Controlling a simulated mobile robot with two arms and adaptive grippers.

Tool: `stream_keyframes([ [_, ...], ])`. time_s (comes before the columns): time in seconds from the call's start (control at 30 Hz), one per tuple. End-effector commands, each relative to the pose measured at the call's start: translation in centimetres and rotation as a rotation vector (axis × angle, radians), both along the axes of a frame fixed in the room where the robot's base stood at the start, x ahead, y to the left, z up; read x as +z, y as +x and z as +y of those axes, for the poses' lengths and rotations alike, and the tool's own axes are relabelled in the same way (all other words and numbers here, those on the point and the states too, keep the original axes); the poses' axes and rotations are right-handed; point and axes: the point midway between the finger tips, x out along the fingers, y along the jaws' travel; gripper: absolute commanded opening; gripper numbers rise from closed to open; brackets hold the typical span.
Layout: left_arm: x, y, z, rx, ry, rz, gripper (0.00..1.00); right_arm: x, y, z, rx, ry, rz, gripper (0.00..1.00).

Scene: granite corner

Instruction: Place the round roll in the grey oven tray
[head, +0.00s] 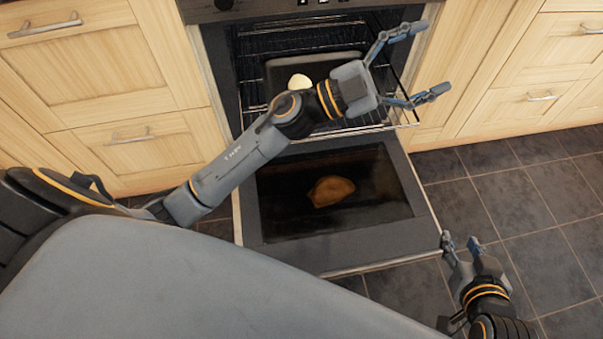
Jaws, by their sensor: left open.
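The grey oven tray (283,73) sits on a rack inside the open oven, partly hidden by my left arm. A pale, rounded thing (299,81) shows at the tray, just above my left forearm. It may be the round roll, and its lower part is hidden. A brown, roll-like shape (330,191) shows on the dark glass of the lowered oven door. My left gripper (426,61) is open and empty, with its fingers spread to the right of the tray. My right gripper (461,243) is low at the right, beside the door's corner, with its fingers apart and empty.
The lowered oven door (275,242) lies between me and the oven cavity. Wire racks (395,113) extend from the oven. Wooden drawers (145,150) with metal handles flank it on both sides. The dark tiled floor (540,215) is clear at the right.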

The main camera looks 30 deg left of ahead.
Motion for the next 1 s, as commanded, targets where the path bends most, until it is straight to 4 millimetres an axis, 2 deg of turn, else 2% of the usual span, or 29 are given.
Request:
stream_keyframes([
  [0.07,-0.7,0.6,3.5,0.181,-0.159,0.117,0.77,0.0,0.0,0.0,0.0,0.0,0.0,0.4],
  [0.17,-4.3,1.2,8.4,0.414,-0.277,0.327,0.77,0.0,0.0,0.0,0.0,0.0,-0.001,0.4],
  [0.23,-8.3,0.6,11.2,0.558,-0.304,0.512,0.77,0.0,0.0,0.0,0.0,0.0,-0.001,0.4],
  [0.3,-12.9,-1.0,13.2,0.669,-0.291,0.711,0.77,0.0,0.0,0.0,0.0,0.0,-0.001,0.4],
  [0.4,-18.8,-4.6,14.5,0.753,-0.223,0.974,0.77,0.0,0.0,0.0,0.001,0.001,-0.001,0.4],
  [0.5,-22.8,-8.3,14.5,0.771,-0.14,1.173,0.77,0.0,0.0,0.0,0.001,0.001,-0.001,0.4],
  [0.6,-24.9,-11.0,14.1,0.76,-0.078,1.291,0.77,0.0,0.0,0.0,0.001,0.001,-0.001,0.4],
  [0.7,-25.8,-12.2,13.9,0.751,-0.049,1.34,0.77,0.0,0.0,0.0,0.001,0.001,-0.001,0.4],
  [1.0,-25.9,-12.3,13.8,0.749,-0.042,1.346,0.77,0.0,0.0,0.1,0.001,0.001,-0.001,0.4],
])
